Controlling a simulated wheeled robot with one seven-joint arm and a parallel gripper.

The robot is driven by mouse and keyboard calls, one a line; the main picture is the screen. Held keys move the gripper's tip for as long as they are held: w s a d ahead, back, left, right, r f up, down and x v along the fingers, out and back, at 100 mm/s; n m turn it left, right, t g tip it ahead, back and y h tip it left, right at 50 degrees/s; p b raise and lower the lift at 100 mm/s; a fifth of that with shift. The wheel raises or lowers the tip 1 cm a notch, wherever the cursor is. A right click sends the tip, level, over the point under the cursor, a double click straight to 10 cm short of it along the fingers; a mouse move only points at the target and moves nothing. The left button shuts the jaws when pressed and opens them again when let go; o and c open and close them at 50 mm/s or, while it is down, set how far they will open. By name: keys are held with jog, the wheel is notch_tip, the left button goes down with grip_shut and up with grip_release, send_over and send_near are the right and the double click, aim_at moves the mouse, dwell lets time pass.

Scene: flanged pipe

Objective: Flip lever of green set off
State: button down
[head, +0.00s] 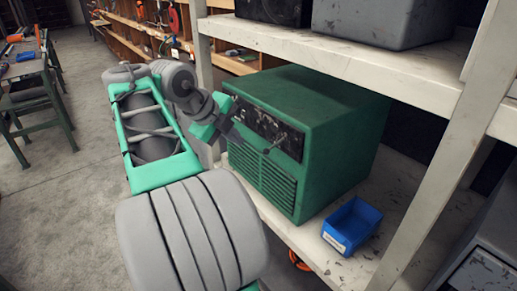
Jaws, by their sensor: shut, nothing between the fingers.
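The green set (325,115) is a boxy green unit on the lower shelf, with a black control panel and a louvred grille on its front. A thin lever (274,145) sticks out from the right part of the panel, with a small knob at its end. My gripper (238,138) is shut and empty in front of the left part of the panel, left of the lever and apart from it. My gripper and wrist hide the panel's left edge. The lever's exact setting is too small to tell.
A blue bin (351,226) stands on the shelf right of the set. White shelf uprights (432,150) and the upper shelf (345,52) bound the space. Grey cases (375,22) sit above. Open floor (60,200) lies to the left.

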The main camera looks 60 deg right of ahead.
aim_at(275, 145)
jog(key=d+r+x, duration=0.1)
jog(key=x, duration=1.1)
jog(key=shift+s+d+p, duration=0.25)
jog(key=shift+d+p, duration=0.2)
jog(key=shift+d, duration=0.05)
jog(key=shift+f, duration=0.15)
